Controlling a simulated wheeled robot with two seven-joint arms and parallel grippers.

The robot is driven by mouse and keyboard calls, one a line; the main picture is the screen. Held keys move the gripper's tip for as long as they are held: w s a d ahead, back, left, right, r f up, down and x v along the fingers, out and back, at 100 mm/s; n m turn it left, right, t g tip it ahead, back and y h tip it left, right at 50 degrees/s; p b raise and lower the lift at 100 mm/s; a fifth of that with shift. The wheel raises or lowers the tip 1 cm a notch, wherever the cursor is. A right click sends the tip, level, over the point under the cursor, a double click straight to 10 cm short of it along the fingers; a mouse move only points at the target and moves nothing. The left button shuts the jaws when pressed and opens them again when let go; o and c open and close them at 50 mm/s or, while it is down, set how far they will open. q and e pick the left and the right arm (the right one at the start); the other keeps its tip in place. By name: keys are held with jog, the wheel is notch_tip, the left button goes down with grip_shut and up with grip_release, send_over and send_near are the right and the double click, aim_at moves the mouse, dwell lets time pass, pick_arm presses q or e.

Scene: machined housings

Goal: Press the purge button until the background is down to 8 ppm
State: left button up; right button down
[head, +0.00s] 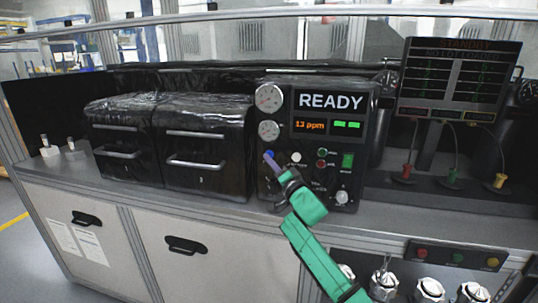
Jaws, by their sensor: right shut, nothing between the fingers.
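A black control panel (330,175) stands on the bench with a lit screen (329,116). The screen reads READY, an orange figure that looks like 13 ppm, and two green bars. My right gripper (270,159), on a green arm, is shut and empty. A white button (296,157) sits just right of the fingertips. The small button labels are too blurred to read. My left gripper is out of view.
Two round gauges (269,97) are on the panel's upper left. A green switch (348,161) and a pale knob (342,197) are at its right. Black drawer units (205,145) stand close on the left. A STANDBY display (459,80) and coloured connectors are at right.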

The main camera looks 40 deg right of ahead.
jog(key=shift+s+a, duration=0.15)
jog(key=shift+s+a+p, duration=0.5)
jog(key=shift+s+a, duration=0.2)
jog(key=shift+a, duration=0.35)
jog(key=shift+s+a+p, duration=0.45)
jog(key=shift+s+a, duration=0.25)
jog(key=shift+a, duration=0.3)
